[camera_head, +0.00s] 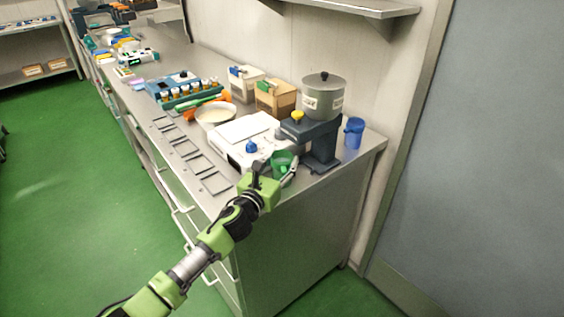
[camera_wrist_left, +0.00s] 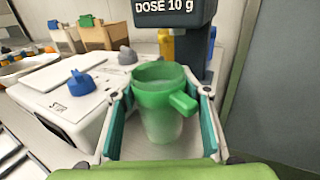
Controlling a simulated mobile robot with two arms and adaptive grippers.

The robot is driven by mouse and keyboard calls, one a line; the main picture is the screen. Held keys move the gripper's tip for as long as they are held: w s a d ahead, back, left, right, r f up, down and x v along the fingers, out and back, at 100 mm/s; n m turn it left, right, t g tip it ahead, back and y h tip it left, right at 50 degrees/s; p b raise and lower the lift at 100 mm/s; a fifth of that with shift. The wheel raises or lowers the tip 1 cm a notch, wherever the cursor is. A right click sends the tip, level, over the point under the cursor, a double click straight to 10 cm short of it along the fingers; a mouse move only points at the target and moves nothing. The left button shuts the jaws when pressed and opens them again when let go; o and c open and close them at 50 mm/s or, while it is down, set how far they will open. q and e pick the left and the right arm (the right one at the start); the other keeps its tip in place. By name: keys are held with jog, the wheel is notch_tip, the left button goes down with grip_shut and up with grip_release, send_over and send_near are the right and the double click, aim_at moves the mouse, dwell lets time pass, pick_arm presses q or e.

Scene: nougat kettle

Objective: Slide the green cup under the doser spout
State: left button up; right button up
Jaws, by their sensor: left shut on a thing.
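The green cup (camera_head: 281,163) stands upright on the counter near its right end. My left gripper (camera_head: 272,176) is around it; in the left wrist view the gripper (camera_wrist_left: 162,118) has a finger on each side of the green cup (camera_wrist_left: 160,110), with its handle pointing right. The doser (camera_head: 318,125) is a dark stand with a grey hopper on top. In the left wrist view the doser head (camera_wrist_left: 175,12), marked "DOSE 10 g", is just beyond and above the cup. My right gripper is in neither view.
A white device (camera_head: 245,140) with a blue knob stands left of the cup. A blue cup (camera_head: 354,133) stands right of the doser. A white bowl (camera_head: 215,115), cartons (camera_head: 275,97) and a tube rack (camera_head: 190,90) are further left. Empty frames line the front edge.

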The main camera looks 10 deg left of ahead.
pick_arm(q)
jog(key=shift+w, duration=0.1)
jog(key=shift+w+d+b, duration=0.45)
jog(key=shift+w+d, duration=0.3)
jog(key=shift+w, duration=0.2)
jog(key=shift+w+d+b, duration=0.4)
jog(key=shift+w+d, duration=0.35)
jog(key=shift+w, duration=0.2)
jog(key=shift+w, duration=0.1)
jog(key=shift+w+d+r+b, duration=0.1)
jog(key=shift+w+d+b, duration=0.35)
jog(key=shift+w+d, duration=0.3)
jog(key=o, duration=1.4)
jog(key=shift+a, duration=0.1)
